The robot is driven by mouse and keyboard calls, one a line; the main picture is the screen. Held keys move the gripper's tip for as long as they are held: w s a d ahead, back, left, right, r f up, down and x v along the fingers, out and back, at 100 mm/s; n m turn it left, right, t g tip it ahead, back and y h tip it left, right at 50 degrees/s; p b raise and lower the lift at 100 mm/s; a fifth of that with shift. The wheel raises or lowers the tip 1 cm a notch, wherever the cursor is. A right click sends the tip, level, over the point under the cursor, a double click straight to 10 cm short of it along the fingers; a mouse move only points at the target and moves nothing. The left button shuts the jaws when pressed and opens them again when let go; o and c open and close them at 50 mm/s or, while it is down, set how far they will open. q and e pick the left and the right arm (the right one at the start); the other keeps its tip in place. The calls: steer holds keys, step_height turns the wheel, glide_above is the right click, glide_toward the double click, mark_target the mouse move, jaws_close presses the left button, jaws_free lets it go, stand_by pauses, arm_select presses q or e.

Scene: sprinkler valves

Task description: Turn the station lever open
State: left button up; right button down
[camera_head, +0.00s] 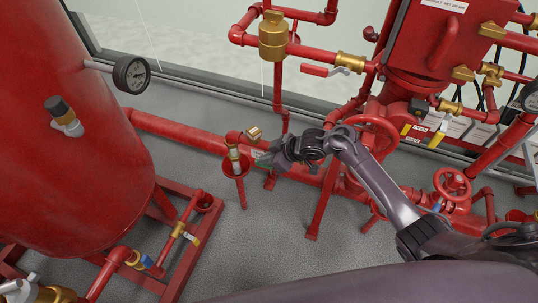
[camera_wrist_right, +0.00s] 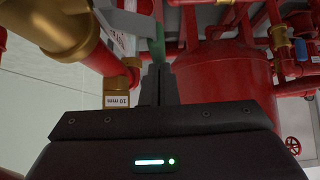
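My right gripper (camera_head: 266,157) reaches in from the right in the head view, low beside the red pipework. Its fingers look shut together in the right wrist view (camera_wrist_right: 160,83). A grey lever with a green end (camera_wrist_right: 158,43) shows just beyond the fingertips there; the green end also shows at the fingertips in the head view (camera_head: 262,156). It looks touching or very near, with no clear sign of a grip on it. A brass valve body (camera_wrist_right: 58,25) is at upper left in the wrist view. My left gripper is not in view.
A large red tank (camera_head: 70,130) with a gauge (camera_head: 131,74) fills the left. Another valve with a red lever (camera_head: 314,71) is above. A red handwheel (camera_head: 374,137) stands behind my right arm. Grey floor (camera_head: 265,245) is clear in front.

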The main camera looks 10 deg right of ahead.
steer(key=shift+s+f, duration=0.35)
steer(key=shift+f, duration=0.15)
steer(key=r+p, duration=0.4)
steer(key=shift+w+r+p, duration=0.35)
steer(key=shift+w, duration=0.05)
steer(key=v, duration=0.9)
steer(key=s+d+f+m+h, duration=0.1)
steer(key=s+d+f+m, duration=0.15)
steer(key=s+f, duration=0.7)
steer(key=s+d+f+m+h, duration=0.15)
steer(key=f+m, duration=0.25)
steer(key=f, duration=1.2)
steer(key=s+f+g+h, duration=0.1)
steer(key=s+f, duration=0.4)
steer(key=s, duration=0.5)
steer(key=s+d+f+m+g+h, duration=0.1)
steer(key=s+f, duration=0.4)
steer(key=s, duration=0.5)
steer(key=s+d+f+m+g+h, duration=0.1)
steer(key=s+f, duration=0.4)
steer(key=s, duration=0.5)
steer(key=shift+s+d+g+h+p, duration=0.3)
steer(key=shift+s+g+h, duration=0.15)
steer(key=shift+h, duration=0.4)
